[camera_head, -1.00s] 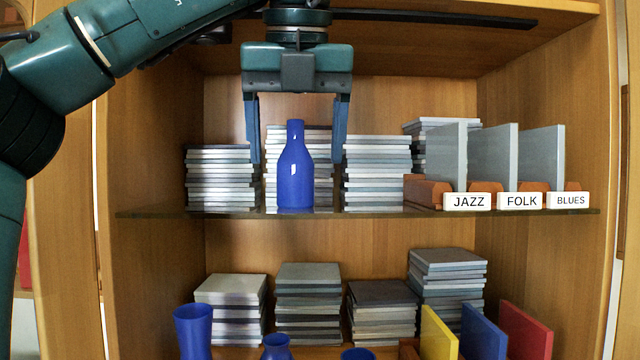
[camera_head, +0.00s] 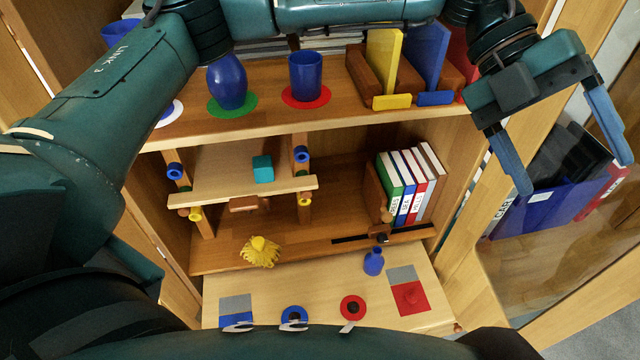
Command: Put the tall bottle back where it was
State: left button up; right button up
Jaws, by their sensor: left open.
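The tall blue bottle seen earlier on the glass shelf is outside the present head view. My left gripper (camera_head: 577,175) is at the right, beside the cabinet's right side, open with nothing between its two blue fingers. A blue rounded vase (camera_head: 228,82) stands on a green disc (camera_head: 250,107), and a blue cup (camera_head: 305,75) stands on a red disc (camera_head: 322,99). A small blue bottle (camera_head: 373,262) stands upright on the pale low board. My right gripper is not in view.
My left arm crosses the top of the view. A small wooden rack (camera_head: 245,188) holds a teal cube (camera_head: 262,168). Several books (camera_head: 408,185) stand at the right of the lower compartment. The pale board (camera_head: 325,285) has free room.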

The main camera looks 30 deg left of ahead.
pick_arm(q)
jog(key=s+d+n+g+h, duration=0.2)
jog(key=s+d+h, duration=0.1)
jog(key=d+h, duration=0.3)
jog(key=w+a+f+n+t+h, duration=0.3)
jog(key=w+f+n+t, duration=0.1)
jog(key=n+t, duration=0.5)
jog(key=w+a+f+n+t+h, duration=0.2)
jog(key=w+a+f+n+t, duration=0.15)
jog(key=n+t, duration=0.55)
jog(key=w+a+f+n+t+y, duration=0.1)
jog(key=a+f+n+t+y, duration=0.55)
jog(key=f+n+y, duration=0.5)
jog(key=s+a+f+n+g+y, duration=0.2)
jog(key=s+a+f, duration=0.5)
jog(key=f, duration=0.4)
jog(key=s+a+f+n+g+y, duration=0.2)
jog(key=s+a+f+g+y, duration=0.2)
jog(key=s+a+f, duration=0.3)
notch_tip(320, 180, down, 5)
jog(key=shift+s+a+n+g, duration=0.2)
jog(key=shift+s+n+g, duration=0.15)
jog(key=shift+s, duration=0.55)
